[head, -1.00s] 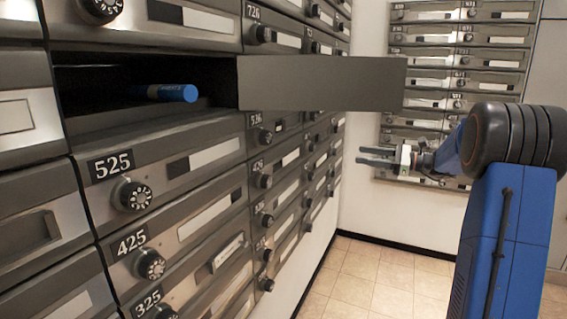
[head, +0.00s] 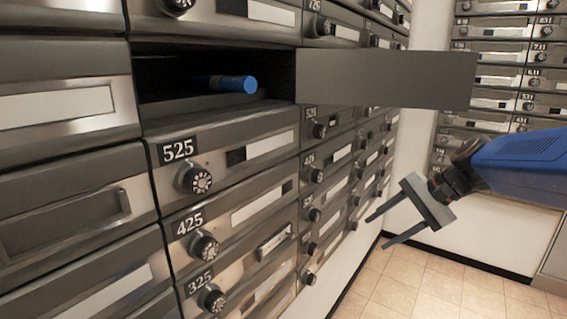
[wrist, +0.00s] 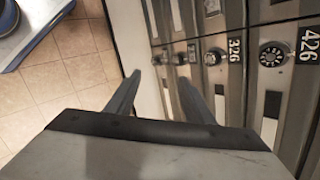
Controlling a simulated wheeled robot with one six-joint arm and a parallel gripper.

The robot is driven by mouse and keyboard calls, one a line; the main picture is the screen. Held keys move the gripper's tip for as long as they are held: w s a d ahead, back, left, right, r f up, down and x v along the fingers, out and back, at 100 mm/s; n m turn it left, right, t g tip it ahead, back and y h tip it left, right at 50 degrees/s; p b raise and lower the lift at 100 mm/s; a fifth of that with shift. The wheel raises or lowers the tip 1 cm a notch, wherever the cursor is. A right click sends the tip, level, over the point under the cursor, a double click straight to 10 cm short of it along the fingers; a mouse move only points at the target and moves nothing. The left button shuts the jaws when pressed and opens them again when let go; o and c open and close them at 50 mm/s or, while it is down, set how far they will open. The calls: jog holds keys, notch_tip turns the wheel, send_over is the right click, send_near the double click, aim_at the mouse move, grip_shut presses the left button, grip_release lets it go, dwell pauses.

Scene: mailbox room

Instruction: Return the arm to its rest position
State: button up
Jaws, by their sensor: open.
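My gripper (head: 378,228) is open and empty in the head view, with its two fingers apart and pointing left toward the lower mailboxes. It hangs below and to the right of the open mailbox door (head: 388,79). My blue arm reaches in from the right edge. In the wrist view, the two fingers of my gripper (wrist: 155,90) are spread with nothing between them, in front of the mailbox fronts and pale wall.
An open mailbox (head: 170,98) above number 525 holds a blue cylinder (head: 235,84) lying inside. Its door sticks out to the right. Mailbox fronts with round dials fill the left. More mailboxes (head: 500,75) hang on the far wall. The tiled floor (head: 420,285) is clear.

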jog(key=s+d+f+n+h, duration=0.1)
jog(key=s+f+n+h, duration=0.1)
jog(key=s, duration=0.4)
jog(key=s+d+f+n+t+h, duration=0.1)
jog(key=s+d+f+n+h, duration=0.1)
jog(key=s, duration=0.5)
jog(key=s+d+f+n+h, duration=0.1)
jog(key=s+f+n+h, duration=0.2)
jog(key=s+f+n, duration=0.2)
jog(key=shift+s+d+f+n+t, duration=0.3)
jog(key=shift+s+n, duration=0.5)
jog(key=shift+s, duration=0.25)
